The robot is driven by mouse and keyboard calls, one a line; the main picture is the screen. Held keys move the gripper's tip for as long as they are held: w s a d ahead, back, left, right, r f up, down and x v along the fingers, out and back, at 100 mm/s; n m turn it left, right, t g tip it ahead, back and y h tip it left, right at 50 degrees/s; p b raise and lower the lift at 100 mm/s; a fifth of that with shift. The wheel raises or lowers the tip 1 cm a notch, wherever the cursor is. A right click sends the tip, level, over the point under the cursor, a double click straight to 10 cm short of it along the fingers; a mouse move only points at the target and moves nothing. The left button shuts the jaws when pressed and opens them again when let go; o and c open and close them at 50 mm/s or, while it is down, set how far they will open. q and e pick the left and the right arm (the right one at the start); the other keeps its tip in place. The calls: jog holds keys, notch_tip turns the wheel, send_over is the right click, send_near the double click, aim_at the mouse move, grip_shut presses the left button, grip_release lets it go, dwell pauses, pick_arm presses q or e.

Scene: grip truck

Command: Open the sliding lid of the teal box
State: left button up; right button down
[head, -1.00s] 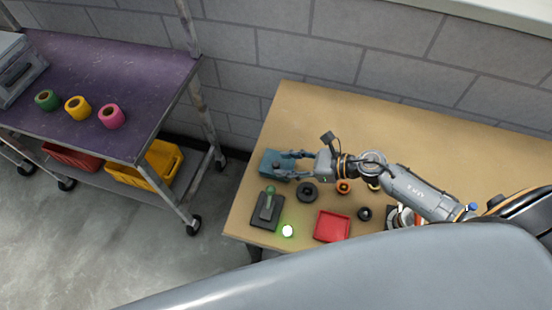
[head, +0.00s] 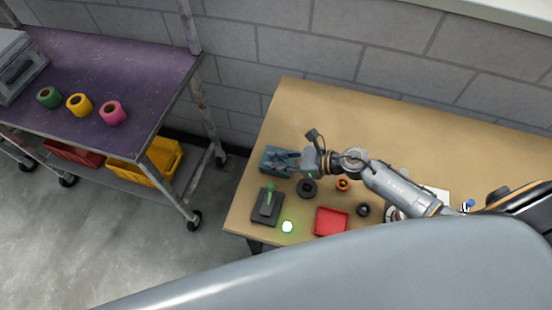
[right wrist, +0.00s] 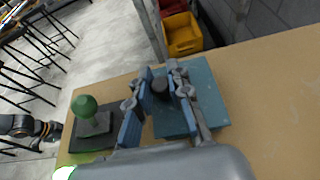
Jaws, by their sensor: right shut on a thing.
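The teal box (right wrist: 213,92) sits at the left end of the wooden table, and it also shows in the head view (head: 270,153). A dark round knob (right wrist: 160,86) stands on its lid. My right gripper (right wrist: 165,84) is over the box with its blue-padded fingers on either side of the knob, shut on it. In the head view my right gripper (head: 291,161) covers part of the box. The lid looks closed, though the fingers hide part of it. My left gripper is not in view.
A dark base with a green-knobbed lever (head: 267,204) stands in front of the box, near a glowing green light (head: 287,226). A black ring (head: 307,188), an orange ring (head: 343,184) and a red tray (head: 331,221) lie to the right. The table's back is clear.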

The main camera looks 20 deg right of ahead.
jog(key=shift+w+d+f+b, duration=0.15)
jog(key=shift+w+d+b, duration=0.1)
jog(key=shift+w+b, duration=0.15)
jog(key=w+d+b, duration=0.2)
jog(key=w+b, duration=0.1)
jog(key=w+d+b, duration=0.1)
jog(key=w, duration=0.1)
jog(key=shift+d+f+b, duration=0.15)
jog(key=shift+b, duration=0.2)
jog(key=shift+w+d+r, duration=0.25)
jog(key=c, duration=1.2)
grip_release()
jog(key=v, duration=1.2)
jog(key=shift+s, duration=0.1)
